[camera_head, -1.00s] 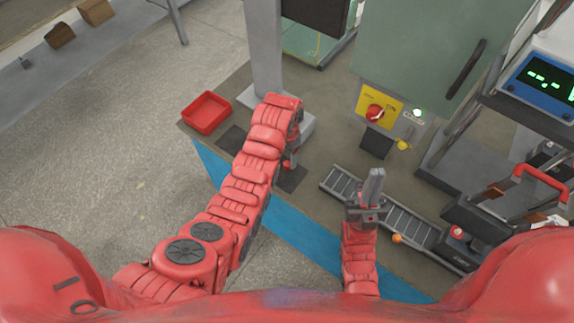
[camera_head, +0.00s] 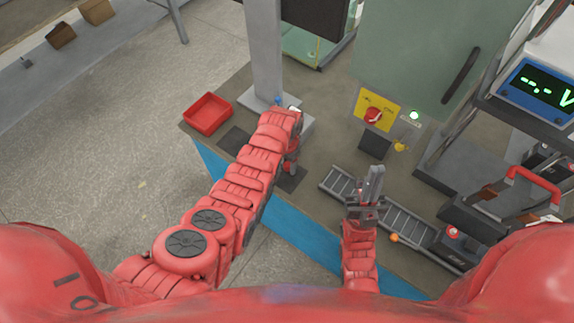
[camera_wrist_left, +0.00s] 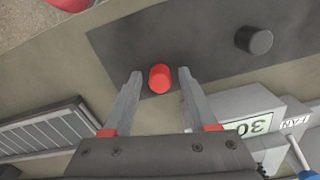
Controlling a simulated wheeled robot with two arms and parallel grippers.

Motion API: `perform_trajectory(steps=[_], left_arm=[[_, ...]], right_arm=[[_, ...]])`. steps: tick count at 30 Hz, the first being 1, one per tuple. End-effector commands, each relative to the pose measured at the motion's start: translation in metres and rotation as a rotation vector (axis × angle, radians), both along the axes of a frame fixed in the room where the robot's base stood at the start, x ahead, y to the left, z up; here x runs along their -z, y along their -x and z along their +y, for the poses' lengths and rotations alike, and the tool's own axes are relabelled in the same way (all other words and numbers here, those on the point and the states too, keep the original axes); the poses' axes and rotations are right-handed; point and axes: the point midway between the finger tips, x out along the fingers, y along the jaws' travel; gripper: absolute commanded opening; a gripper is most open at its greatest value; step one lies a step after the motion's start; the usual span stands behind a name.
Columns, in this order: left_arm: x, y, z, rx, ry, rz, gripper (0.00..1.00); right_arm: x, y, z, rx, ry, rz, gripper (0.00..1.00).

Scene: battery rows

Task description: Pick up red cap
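The red cap (camera_wrist_left: 160,78) stands on a dark mat (camera_wrist_left: 120,45) in the left wrist view. My left gripper (camera_wrist_left: 155,85) is open, with one finger on each side of the cap and visible gaps between them.
A black cap (camera_wrist_left: 254,40) stands on the same mat. A roller track (camera_head: 410,226) lies to the right.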

Motion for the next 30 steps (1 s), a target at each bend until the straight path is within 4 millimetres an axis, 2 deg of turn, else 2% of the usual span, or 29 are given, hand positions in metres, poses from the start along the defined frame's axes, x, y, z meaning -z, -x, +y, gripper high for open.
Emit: perform_trajectory(steps=[1, 9, 23, 30], left_arm=[[0.0, 0.0, 0.0, 0.0, 0.0, 0.0, 0.47], [0.0, 0.0, 0.0, 0.0, 0.0, 0.0, 0.0], [-0.002, -0.001, 0.0, 0.0, 0.0, -0.001, 0.0], [-0.012, -0.002, 0.0, 0.0, 0.002, -0.006, 0.0]], right_arm=[[0.0, 0.0, 0.0, 0.0, 0.0, 0.0, 0.0], [0.0, 0.0, 0.0, 0.0, 0.0, 0.0, 0.0], [0.001, 0.0, 0.0, 0.0, 0.0, 0.0, 0.0], [0.007, 0.0, 0.0, 0.0, 0.0, 0.0, 0.0]])
